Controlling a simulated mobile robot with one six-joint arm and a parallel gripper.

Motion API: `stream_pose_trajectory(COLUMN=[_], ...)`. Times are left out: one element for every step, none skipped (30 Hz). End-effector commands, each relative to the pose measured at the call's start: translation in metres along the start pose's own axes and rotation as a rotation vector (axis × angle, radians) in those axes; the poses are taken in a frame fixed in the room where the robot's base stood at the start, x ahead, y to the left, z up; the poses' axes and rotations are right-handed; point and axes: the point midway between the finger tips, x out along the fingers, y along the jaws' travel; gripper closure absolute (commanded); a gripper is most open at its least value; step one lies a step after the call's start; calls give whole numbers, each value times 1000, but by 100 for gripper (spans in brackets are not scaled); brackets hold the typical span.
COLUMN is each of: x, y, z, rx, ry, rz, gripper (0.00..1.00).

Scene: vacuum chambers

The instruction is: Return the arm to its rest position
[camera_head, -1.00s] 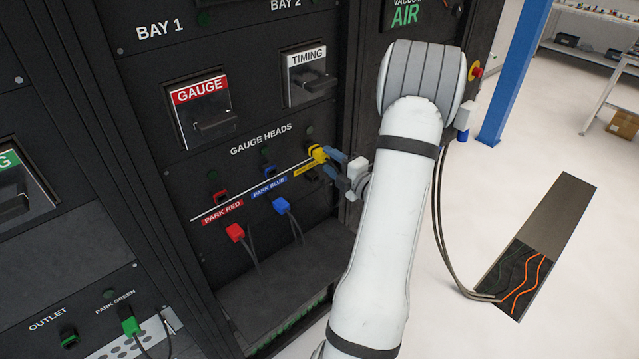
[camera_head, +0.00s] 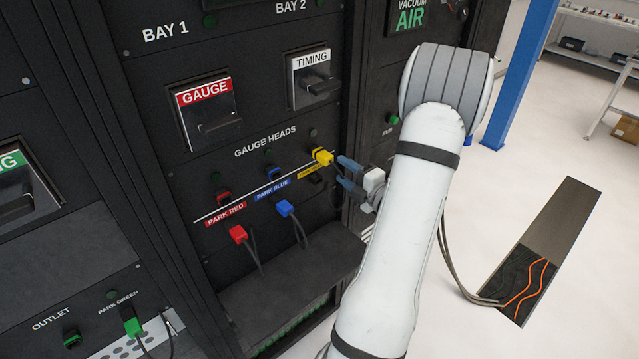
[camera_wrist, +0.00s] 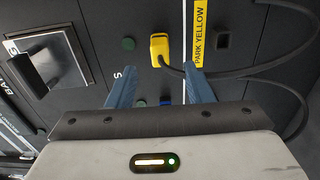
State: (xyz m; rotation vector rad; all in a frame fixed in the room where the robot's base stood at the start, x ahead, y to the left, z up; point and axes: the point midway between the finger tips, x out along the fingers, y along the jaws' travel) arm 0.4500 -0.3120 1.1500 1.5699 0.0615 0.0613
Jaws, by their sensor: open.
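My gripper (camera_head: 346,173) is open and empty in front of the gauge heads panel, just right of the yellow plug. Its two blue fingers also show in the wrist view (camera_wrist: 160,88), spread apart with nothing between the tips. The yellow plug (camera_head: 322,157) sits in the upper row on the panel, and its body and dark cable show beyond the fingertips in the wrist view (camera_wrist: 160,47). My white arm reaches from the lower middle of the head view and hides part of the cabinet's right side.
A red plug (camera_head: 238,234) and a blue plug (camera_head: 284,208) sit in the lower park row, cables hanging. A dark ledge (camera_head: 290,270) juts out below. Gauge (camera_head: 206,107) and timing (camera_head: 314,78) handles stick out above. Open floor with a cable trench (camera_head: 545,240) lies right.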

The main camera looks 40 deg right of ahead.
Motion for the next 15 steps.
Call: stream_pose_trajectory(x=[0,0,0,0,0,0,0,1,3,5,8,14,18,23,28], y=[0,0,0,0,0,0,0,0,2,3,5,8,11,14,18], z=[0,0,0,0,0,0,0,-2,-6,-11,-18,-33,-46,-63,-89], rx=[0,0,0,0,0,0,-1,-6,-20,-40,-66,-119,-170,-231,-330], ry=[0,0,0,0,0,0,1,6,21,40,67,119,167,227,319], rz=[0,0,0,0,0,0,0,-1,-3,-6,-10,-16,-22,-26,-30], gripper=[53,53,53,53,53,53,53,53,53,53,53,53,53,53,53])
